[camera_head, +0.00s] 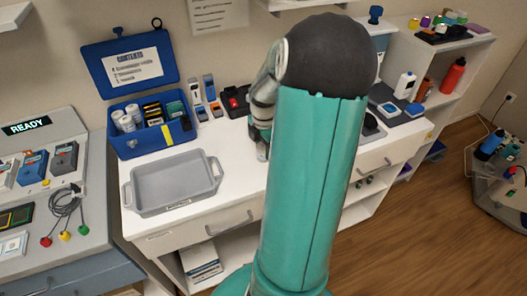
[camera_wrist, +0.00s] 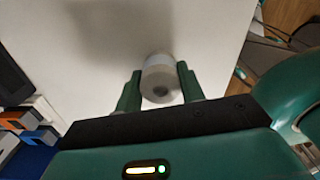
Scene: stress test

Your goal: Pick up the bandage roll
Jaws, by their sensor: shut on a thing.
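The bandage roll (camera_wrist: 160,63) is a white cylinder with a grey end in the wrist view. It sits between the two dark green fingers of my gripper (camera_wrist: 160,88), which are shut on it. The white table top lies behind it; I cannot tell whether the roll still touches the table. In the head view my teal arm hides the roll and most of my gripper.
A grey tray (camera_head: 172,207) lies on the white table (camera_head: 245,175) to the left. Behind it stands an open blue kit box (camera_head: 128,145) with white rolls and small packs. Shelves (camera_head: 462,52) with bottles stand on the right.

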